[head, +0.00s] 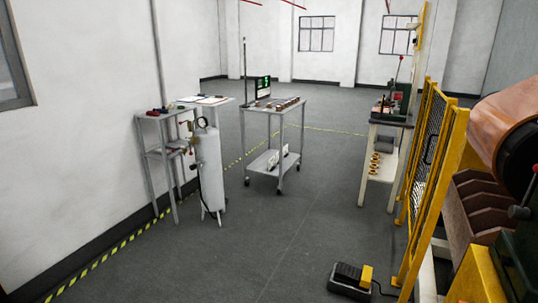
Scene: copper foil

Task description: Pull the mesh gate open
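The mesh gate (428,152) stands at the right, a yellow upright frame with dark wire mesh, seen at a steep angle. A dark handle (429,149) shows on its mesh side. From this angle I cannot tell whether the gate is open or shut. Neither of my grippers shows in the head view.
A black and yellow foot pedal (352,278) lies on the floor before the gate. A grey cart (277,108), a white tank (209,170), a side shelf (160,140) and a workbench (387,122) stand farther off. A copper roll (505,125) is at right. The middle floor is clear.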

